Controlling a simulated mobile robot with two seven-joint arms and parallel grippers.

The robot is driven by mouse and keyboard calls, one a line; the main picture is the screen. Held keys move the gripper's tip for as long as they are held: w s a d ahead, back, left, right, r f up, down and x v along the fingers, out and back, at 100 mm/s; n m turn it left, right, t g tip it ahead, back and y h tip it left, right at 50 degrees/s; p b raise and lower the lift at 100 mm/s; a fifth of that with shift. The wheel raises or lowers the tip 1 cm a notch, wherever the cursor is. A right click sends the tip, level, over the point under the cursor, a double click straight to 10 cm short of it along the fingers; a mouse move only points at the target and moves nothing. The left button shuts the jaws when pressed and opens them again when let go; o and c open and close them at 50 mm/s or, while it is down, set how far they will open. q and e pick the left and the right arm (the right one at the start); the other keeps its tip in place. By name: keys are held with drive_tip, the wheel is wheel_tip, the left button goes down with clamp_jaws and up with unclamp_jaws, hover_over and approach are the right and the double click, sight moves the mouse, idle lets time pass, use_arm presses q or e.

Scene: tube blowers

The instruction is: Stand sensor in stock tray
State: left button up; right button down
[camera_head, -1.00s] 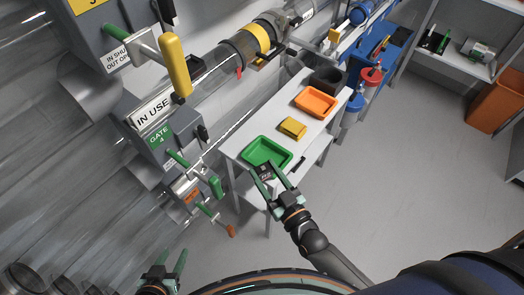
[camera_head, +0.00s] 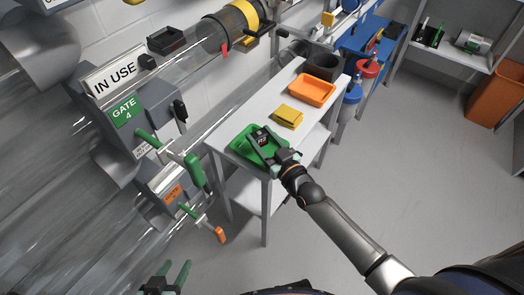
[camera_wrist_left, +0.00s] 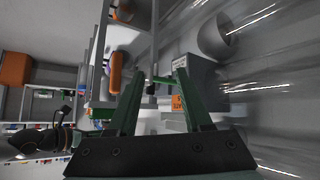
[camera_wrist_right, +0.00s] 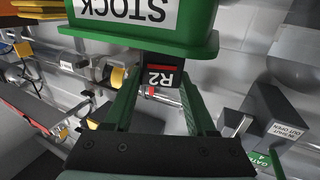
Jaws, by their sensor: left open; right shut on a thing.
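The sensor is a dark block with a red stripe and "R2" label, seen in the right wrist view (camera_wrist_right: 160,76) and the head view (camera_head: 262,138). My right gripper (camera_head: 266,144) is shut on it, over the green stock tray (camera_head: 236,144). In the right wrist view, the upside-down "STOCK" tray wall (camera_wrist_right: 185,32) hides the sensor's lower end. I cannot tell whether the sensor touches the tray floor. My left gripper (camera_head: 176,267) is open and empty at the bottom of the head view, away from the tray.
A yellow block (camera_head: 288,117), an orange tray (camera_head: 314,90) and a dark bin (camera_head: 325,66) stand farther along the white table (camera_head: 238,106). Pipes and the gate 4 unit (camera_head: 140,118) with a green handle (camera_head: 194,172) lie left. Floor is clear at right.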

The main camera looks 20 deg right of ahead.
sight(262, 144)
drive_tip(key=shift+w+d+f+b, duration=0.1)
drive_tip(key=shift+w+f+b, duration=0.15)
drive_tip(key=shift+f+b, duration=0.25)
drive_tip(key=shift+w+d+f+b, duration=0.1)
drive_tip(key=shift+w+f+b, duration=0.2)
drive_tip(key=shift+f+b, duration=0.25)
wheel_tip(262, 144, down, 2)
drive_tip(key=shift+s+b, duration=0.1)
drive_tip(key=shift+b, duration=1.05)
use_arm(q)
drive_tip(key=w+r+t, duration=0.1)
drive_tip(key=w, duration=0.1)
drive_tip(key=w+a+r+t, duration=0.1)
drive_tip(key=shift+w+r+t, duration=0.1)
drive_tip(key=shift+w+t, duration=0.25)
drive_tip(key=shift+t, duration=0.05)
use_arm(e)
drive_tip(key=shift+f, duration=0.1)
drive_tip(key=shift+c, duration=1)
unclamp_jaws()
use_arm(q)
drive_tip(key=shift+w+r, duration=0.2)
drive_tip(key=shift+r, duration=0.2)
